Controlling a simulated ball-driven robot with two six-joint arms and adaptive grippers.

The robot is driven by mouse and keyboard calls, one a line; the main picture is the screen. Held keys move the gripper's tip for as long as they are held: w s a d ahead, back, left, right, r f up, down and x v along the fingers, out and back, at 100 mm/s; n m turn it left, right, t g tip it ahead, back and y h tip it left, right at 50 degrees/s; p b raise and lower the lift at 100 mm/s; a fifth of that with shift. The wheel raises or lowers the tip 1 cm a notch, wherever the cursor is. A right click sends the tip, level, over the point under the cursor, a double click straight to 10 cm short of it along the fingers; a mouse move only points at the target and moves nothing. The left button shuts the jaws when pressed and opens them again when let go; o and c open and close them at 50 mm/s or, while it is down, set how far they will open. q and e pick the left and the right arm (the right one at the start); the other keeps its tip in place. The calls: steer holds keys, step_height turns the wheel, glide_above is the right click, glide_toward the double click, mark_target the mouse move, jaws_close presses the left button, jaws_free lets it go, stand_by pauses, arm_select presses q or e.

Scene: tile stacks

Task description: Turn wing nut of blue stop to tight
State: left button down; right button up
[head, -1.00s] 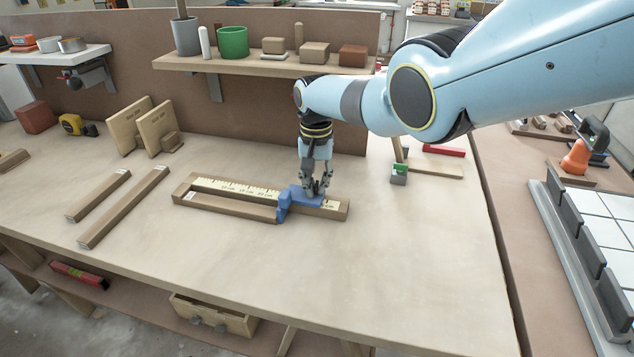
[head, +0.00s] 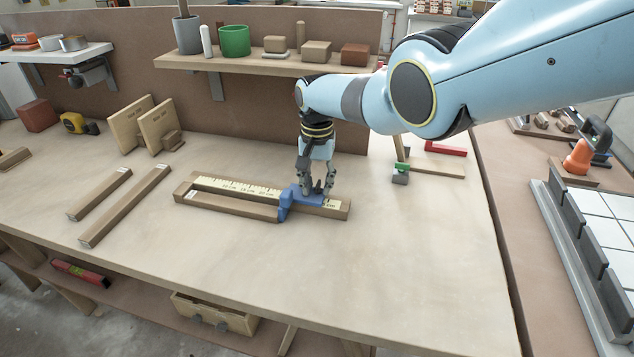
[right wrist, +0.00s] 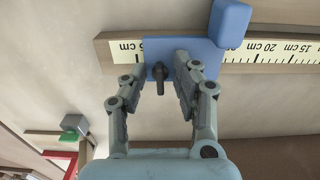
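The blue stop (head: 287,203) sits on the wooden measuring jig (head: 231,208), towards the right end of its printed cm scale (head: 236,187). In the right wrist view the blue stop (right wrist: 233,22) has a flat plate with a small dark wing nut (right wrist: 159,76) on it. My right gripper (head: 318,192) points down over the plate. The wing nut is hard to make out in the head view. My left gripper is not in view.
Two loose wooden strips (head: 123,207) lie left of the jig. A wooden square with a green and grey block (head: 401,174) and a red piece (head: 446,148) lie behind right. The front of the bench is clear. A shelf (head: 262,64) runs above the back.

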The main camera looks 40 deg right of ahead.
mark_target(317, 185)
step_height(317, 185, up, 12)
stand_by(0.8)
stand_by(0.4)
